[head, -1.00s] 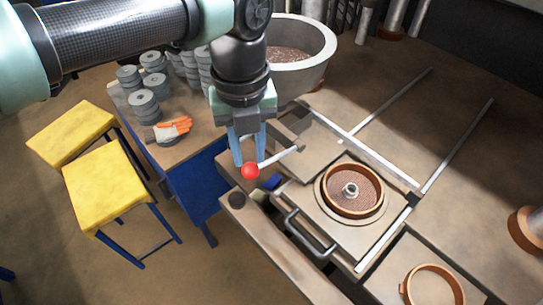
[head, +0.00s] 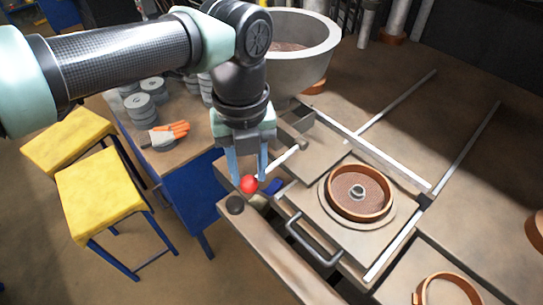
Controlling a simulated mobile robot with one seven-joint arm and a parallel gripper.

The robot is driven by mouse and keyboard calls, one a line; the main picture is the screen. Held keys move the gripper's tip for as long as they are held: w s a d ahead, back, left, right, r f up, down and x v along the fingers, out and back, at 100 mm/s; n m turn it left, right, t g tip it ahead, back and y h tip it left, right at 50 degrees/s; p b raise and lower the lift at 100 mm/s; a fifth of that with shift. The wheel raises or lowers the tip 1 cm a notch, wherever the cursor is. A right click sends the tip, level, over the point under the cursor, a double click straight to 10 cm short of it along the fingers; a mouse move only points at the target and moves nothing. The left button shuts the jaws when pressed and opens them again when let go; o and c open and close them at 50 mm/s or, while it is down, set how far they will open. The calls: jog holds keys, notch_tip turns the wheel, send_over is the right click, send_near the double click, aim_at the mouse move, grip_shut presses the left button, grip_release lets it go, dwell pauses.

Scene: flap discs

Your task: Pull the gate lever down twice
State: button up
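The gate lever is a pale rod (head: 281,160) with a red ball knob (head: 249,184) at its end. It runs from a pivot beside the big grey hopper down to the left, sloping below level. My gripper (head: 248,179) points down with its two blue fingers apart, one on each side of the knob. The knob shows between and slightly below the fingertips. I cannot tell whether either finger touches it. The hopper (head: 308,70) holds brown grain and stands behind the lever.
A round brown-rimmed mould (head: 360,192) sits on a plate with a metal handle (head: 309,240) in front. Another ring (head: 447,291) lies lower right. Left are yellow stools (head: 98,193) and a blue-sided bench with grey discs (head: 141,106) and a glove (head: 170,134).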

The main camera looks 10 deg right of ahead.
aim_at(250, 178)
jog(key=shift+d+f+b, duration=0.2)
jog(key=shift+f+b, duration=1.1)
jog(key=shift+f, duration=0.5)
jog(key=shift+a+r, duration=0.1)
jog(key=shift+r+p, duration=1.15)
jog(key=shift+r, duration=0.55)
jog(key=shift+r+p, duration=2.05)
jog(key=shift+r, duration=1.45)
jog(key=shift+f, duration=0.15)
